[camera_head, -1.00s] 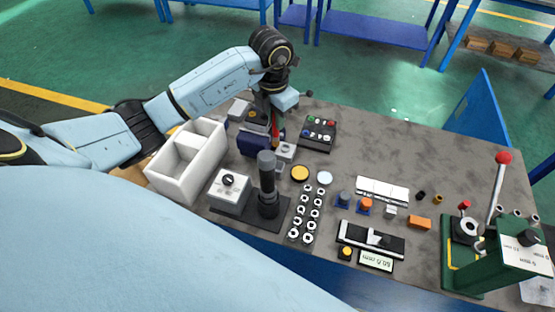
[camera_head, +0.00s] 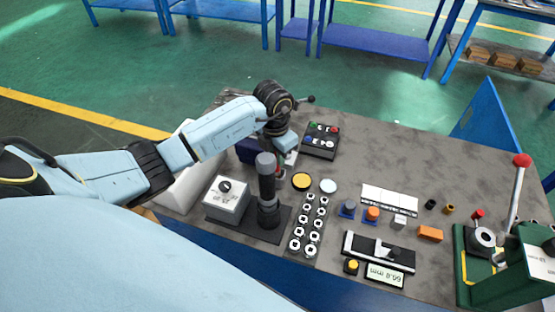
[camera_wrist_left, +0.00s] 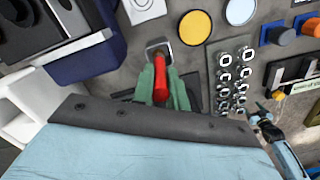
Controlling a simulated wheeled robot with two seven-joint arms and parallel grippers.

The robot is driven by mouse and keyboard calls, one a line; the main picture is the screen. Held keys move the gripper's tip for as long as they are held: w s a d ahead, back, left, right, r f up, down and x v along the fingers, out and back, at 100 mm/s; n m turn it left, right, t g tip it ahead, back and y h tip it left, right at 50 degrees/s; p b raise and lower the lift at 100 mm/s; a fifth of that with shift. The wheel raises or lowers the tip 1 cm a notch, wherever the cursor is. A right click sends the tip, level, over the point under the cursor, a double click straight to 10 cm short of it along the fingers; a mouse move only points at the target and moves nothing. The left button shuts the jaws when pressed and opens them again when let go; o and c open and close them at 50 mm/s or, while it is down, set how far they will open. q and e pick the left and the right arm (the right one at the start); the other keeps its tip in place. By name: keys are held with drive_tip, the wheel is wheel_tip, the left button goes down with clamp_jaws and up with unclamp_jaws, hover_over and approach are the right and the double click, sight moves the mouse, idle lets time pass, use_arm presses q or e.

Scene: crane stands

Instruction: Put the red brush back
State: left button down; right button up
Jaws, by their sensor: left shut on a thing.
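My left gripper (camera_wrist_left: 162,92) is shut on the red brush (camera_wrist_left: 161,82), whose red handle shows between the green fingers in the left wrist view. A grey square holder (camera_wrist_left: 158,48) with a dark opening lies just beyond the brush tip; I cannot tell whether the brush is inside it or above it. In the head view the left gripper (camera_head: 283,166) is low over the bench, mostly hidden behind the dark post and its own wrist. A light-blue arm with a dark end, seemingly my right gripper (camera_wrist_left: 264,116), shows at the right of the wrist view; its jaws are unclear.
The dark upright post (camera_head: 266,185) stands close in front of the gripper. A yellow disc (camera_head: 301,181), a white disc (camera_head: 328,186) and a button box (camera_head: 320,140) lie to the right.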

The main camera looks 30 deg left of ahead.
use_arm(q)
drive_tip(key=shift+f, duration=0.95)
drive_tip(key=c, duration=1.4)
unclamp_jaws()
drive_tip(key=shift+f, duration=0.15)
drive_tip(key=r, duration=0.8)
drive_tip(key=r+p, duration=0.1)
drive_tip(key=r, duration=0.3)
drive_tip(key=shift+s+a+r, duration=0.1)
drive_tip(key=shift+s+r, duration=0.1)
drive_tip(key=shift+s, duration=0.15)
